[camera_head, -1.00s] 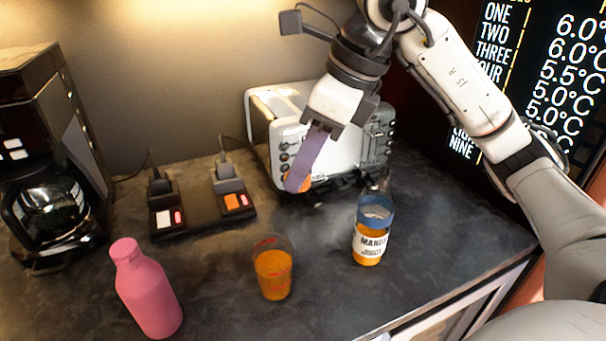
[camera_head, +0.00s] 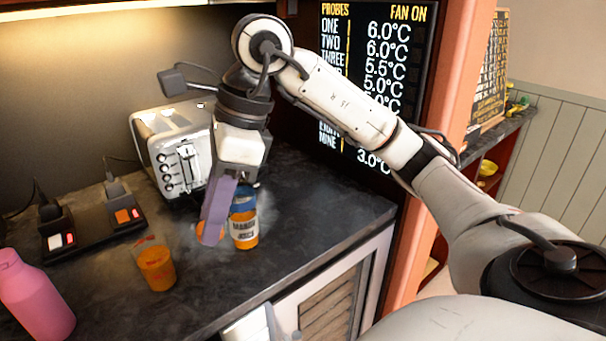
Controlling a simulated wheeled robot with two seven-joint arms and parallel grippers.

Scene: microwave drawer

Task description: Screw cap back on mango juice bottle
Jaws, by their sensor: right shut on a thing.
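The mango juice bottle (camera_head: 245,229) stands upright on the dark counter, with a blue upper part, a white label and orange juice. My right gripper (camera_head: 211,232) points down with its purple fingers just left of the bottle, in front of part of it. It is shut on a small orange thing that looks like the cap (camera_head: 209,234), mostly hidden by the fingers. I cannot tell whether the fingers touch the bottle. My left gripper is not in view.
A glass of orange drink (camera_head: 156,268) stands left of the bottle. A pink bottle (camera_head: 36,297) is at the far left. The counter is clear right of the bottle.

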